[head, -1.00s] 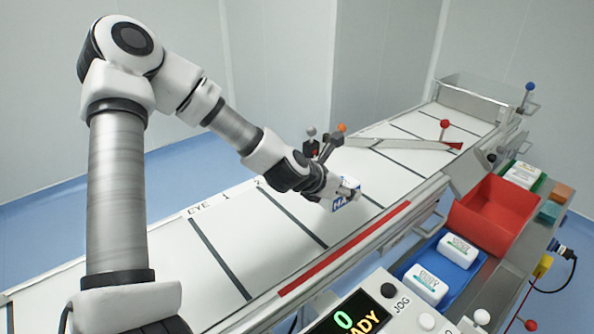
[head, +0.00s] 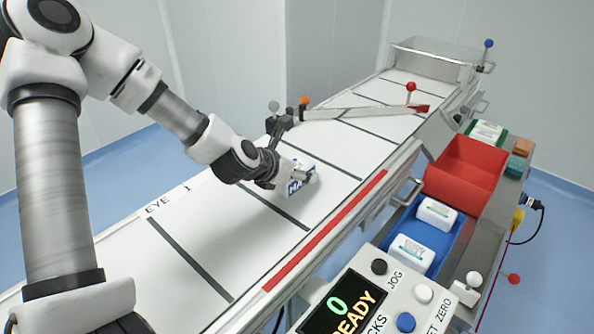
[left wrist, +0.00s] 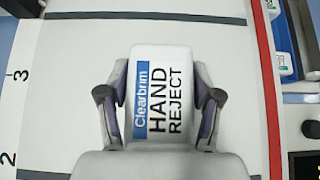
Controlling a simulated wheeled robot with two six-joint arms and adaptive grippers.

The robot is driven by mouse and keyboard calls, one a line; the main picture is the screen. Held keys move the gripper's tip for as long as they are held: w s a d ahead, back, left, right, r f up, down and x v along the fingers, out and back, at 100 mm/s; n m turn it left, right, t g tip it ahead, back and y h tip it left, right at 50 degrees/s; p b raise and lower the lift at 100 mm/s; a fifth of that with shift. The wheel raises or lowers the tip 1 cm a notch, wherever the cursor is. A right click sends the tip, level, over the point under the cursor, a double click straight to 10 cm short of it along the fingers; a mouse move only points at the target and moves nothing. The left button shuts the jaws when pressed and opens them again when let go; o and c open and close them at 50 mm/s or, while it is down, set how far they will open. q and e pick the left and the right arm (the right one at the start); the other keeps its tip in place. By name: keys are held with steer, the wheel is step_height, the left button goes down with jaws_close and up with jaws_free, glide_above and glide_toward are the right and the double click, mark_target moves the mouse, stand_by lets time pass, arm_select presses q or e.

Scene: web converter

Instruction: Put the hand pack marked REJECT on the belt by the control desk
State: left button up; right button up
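The hand pack is a white block with a blue band, and its face reads "Clearbrim HAND REJECT" in the left wrist view (left wrist: 162,90). In the head view it shows above the middle of the belt (head: 298,182). My left gripper (left wrist: 162,112) has a finger along each long side of the pack and is shut on it. The gripper hides the near end of the pack. The white belt (head: 180,225) with dark cross stripes runs beneath; I cannot tell whether the pack touches it. The control desk (head: 395,300) stands at the front, with a lit display and buttons. My right gripper is out of view.
A slanted guide bar (head: 350,112) with a red tip crosses the far belt. A clear cover (head: 440,62) stands at the belt's far end. A red bin (head: 465,170) and a blue tray (head: 440,243) holding white packs sit right of the belt. The near-left belt is clear.

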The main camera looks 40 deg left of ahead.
arm_select(q)
steer(key=shift+o, duration=0.8)
steer(key=shift+r+p, duration=0.25)
steer(key=shift+p, duration=0.05)
steer(key=p+v, duration=0.3)
steer(key=v, duration=0.1)
steer(key=p+v, duration=0.3)
steer(key=v, duration=0.2)
steer(key=shift+w+d+r, duration=0.1)
steer(key=shift+w+r, duration=0.1)
steer(key=shift+w, duration=0.05)
steer(key=p+v, duration=0.3)
steer(key=p, duration=0.7)
steer(key=shift+s+f, duration=0.2)
